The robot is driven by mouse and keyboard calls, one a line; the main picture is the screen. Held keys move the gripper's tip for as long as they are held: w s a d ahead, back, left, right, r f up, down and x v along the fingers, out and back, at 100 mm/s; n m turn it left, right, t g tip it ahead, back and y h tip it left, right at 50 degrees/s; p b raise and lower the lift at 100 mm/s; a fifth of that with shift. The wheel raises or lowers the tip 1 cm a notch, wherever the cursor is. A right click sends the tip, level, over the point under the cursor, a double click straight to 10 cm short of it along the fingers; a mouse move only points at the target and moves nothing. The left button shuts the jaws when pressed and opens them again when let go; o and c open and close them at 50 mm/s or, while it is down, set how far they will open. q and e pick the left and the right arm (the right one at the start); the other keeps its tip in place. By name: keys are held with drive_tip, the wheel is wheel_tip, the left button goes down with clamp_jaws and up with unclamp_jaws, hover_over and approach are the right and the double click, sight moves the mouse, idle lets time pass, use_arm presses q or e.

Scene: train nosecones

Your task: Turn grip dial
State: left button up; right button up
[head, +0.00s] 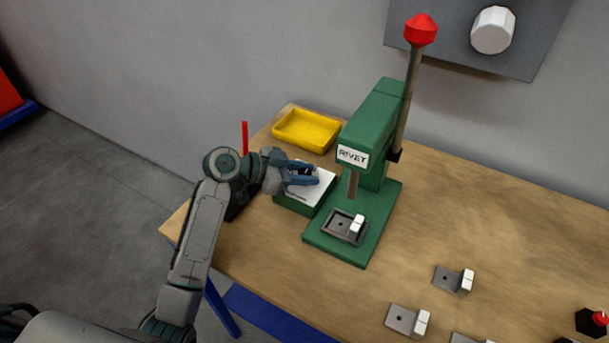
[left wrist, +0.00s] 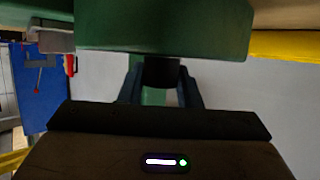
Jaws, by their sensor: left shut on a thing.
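My left gripper (head: 311,175) reaches over the white top of a small green box (head: 297,205) beside the rivet press. In the left wrist view its two blue fingers (left wrist: 160,92) are shut on a dark round knob (left wrist: 160,72), which looks like the grip dial. In the head view the fingers mostly hide this knob, and I cannot read its setting. My right gripper is not in view.
The green rivet press (head: 372,125) stands just right of the gripper, with a red-topped lever (head: 421,30). A yellow tray (head: 307,130) lies behind. A white knob (head: 493,30) is on a grey wall panel. Small plates with white blocks (head: 408,320) lie at the right front.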

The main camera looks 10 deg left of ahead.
use_arm(q)
drive_tip(key=o, duration=1)
drive_tip(key=shift+c, duration=0.2)
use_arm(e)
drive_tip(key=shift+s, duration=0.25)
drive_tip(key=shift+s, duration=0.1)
use_arm(q)
drive_tip(key=shift+s+a+r, duration=0.1)
drive_tip(key=shift+s+a, duration=0.1)
drive_tip(key=shift+a, duration=0.2)
drive_tip(key=b+v, duration=0.3)
drive_tip(key=v, duration=0.6)
drive_tip(key=shift+s+a+r, duration=0.15)
drive_tip(key=shift+a+r, duration=0.1)
drive_tip(key=shift+a, duration=0.05)
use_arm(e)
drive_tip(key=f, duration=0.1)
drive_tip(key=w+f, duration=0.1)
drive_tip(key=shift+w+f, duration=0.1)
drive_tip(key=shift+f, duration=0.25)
